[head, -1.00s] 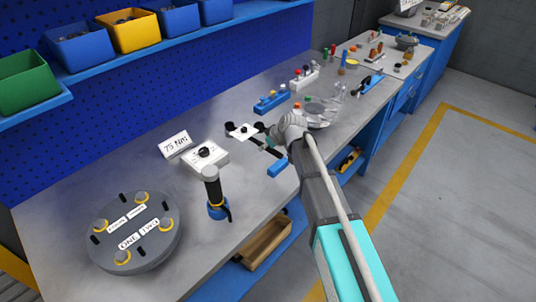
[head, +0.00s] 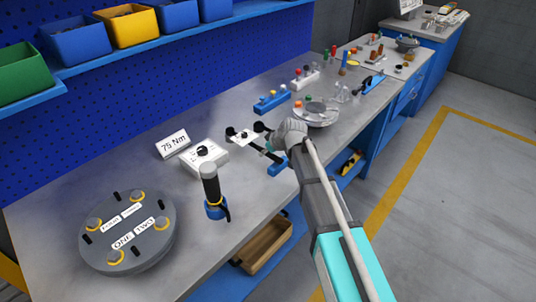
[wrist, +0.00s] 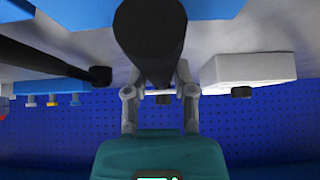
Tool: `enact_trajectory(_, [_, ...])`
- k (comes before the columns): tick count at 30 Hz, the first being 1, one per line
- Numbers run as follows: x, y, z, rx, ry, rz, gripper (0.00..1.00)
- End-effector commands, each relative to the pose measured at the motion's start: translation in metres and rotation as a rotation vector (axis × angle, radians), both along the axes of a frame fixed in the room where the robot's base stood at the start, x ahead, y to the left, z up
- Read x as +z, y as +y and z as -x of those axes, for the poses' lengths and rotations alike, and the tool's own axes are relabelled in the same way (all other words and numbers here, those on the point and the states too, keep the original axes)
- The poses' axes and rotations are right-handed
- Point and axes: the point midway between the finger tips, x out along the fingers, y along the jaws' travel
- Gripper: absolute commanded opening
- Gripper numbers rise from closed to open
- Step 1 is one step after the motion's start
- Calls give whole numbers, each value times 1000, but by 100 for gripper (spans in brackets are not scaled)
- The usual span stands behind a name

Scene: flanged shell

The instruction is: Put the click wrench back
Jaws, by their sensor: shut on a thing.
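My gripper (wrist: 160,96) is shut on a thick black cylindrical handle, which I take to be the click wrench (wrist: 150,35). The handle fills the top middle of the wrist view, pointing toward the camera. In the head view my gripper (head: 274,146) is over the middle of the bench, and a dark bar (head: 261,149) shows beside its fingers. My wrist hides part of it. A small blue block (head: 277,166) is just below it in the picture. I cannot tell whether the wrench touches the block.
A white box with a black knob (head: 203,158) and a 75 Nm sign (head: 173,143) stand to the left. A black-handled tool stands in a blue holder (head: 216,209). A round flanged plate (head: 128,255) is at front left. A round metal dish (head: 316,121) lies beyond my wrist.

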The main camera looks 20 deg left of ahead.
Motion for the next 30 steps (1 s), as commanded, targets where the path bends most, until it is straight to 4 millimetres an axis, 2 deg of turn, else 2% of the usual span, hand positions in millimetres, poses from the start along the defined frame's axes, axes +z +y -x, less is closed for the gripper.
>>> enact_trajectory(5, [0,-1,0,1,2,4,0])
enact_trajectory(6, [-1,-1,1,2,2,7,36])
enact_trajectory(11, [0,-1,0,2,1,6,65])
enact_trajectory(12, [0,-1,0,2,1,5,68])
enact_trajectory(30, [7,-5,2,0,2,4,68])
